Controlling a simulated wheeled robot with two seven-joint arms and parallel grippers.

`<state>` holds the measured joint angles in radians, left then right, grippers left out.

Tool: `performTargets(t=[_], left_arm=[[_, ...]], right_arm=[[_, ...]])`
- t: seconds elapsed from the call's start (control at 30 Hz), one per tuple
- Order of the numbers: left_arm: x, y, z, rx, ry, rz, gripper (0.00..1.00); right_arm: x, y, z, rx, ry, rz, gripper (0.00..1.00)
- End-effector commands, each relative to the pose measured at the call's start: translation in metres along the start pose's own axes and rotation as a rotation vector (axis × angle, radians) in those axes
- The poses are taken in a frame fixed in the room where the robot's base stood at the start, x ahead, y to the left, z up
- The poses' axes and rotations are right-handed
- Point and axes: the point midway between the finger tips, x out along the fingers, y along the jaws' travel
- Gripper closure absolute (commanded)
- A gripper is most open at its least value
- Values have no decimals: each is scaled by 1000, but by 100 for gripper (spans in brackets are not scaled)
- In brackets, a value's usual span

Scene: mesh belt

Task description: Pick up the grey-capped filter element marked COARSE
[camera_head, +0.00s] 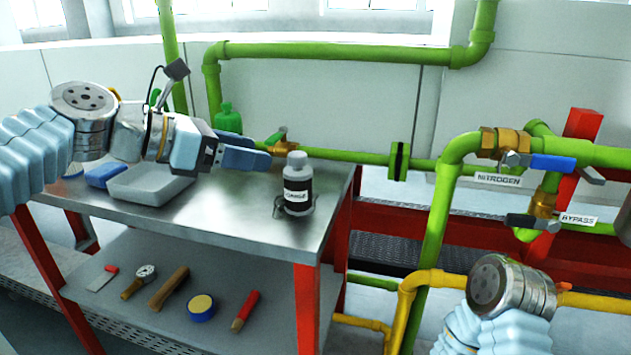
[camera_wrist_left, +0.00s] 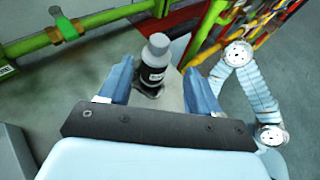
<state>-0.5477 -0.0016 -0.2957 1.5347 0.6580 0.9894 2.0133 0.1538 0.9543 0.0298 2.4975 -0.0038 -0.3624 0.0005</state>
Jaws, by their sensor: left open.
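The filter element (camera_head: 298,183) stands upright near the right end of the metal table top. In the left wrist view, the element (camera_wrist_left: 155,62) shows ahead, between the lines of the two blue fingers (camera_wrist_left: 156,85). My right arm shows at the lower right of the head view, but its gripper is out of view.
A grey tray (camera_head: 150,187) and a blue item (camera_head: 104,174) lie at the table's left. Green pipes (camera_head: 345,157) run behind the table. Valves (camera_head: 530,160) stand at the right. The lower shelf (camera_head: 140,262) holds several tools. The table top in front of the element is clear.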

Motion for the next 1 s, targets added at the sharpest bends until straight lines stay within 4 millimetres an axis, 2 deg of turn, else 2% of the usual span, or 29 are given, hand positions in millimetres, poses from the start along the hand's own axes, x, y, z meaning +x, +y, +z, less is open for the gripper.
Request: performTargets(t=[0.1,0.2,0.47,0.7,1.0], left_arm=[[28,-1,-1,0,3,-4,37],[46,0,-1,0,3,-2,37],[71,0,2,0,1,-1,37],[107,2,7,0,1,-1,37],[113,3,8,1,0,1,37]], right_arm=[[2,1,0,0,0,0,57],[2,1,0,0,0,0,57],[2,1,0,1,0,0,57],[2,1,0,0,0,0,57],[2,1,0,1,0,0,57]])
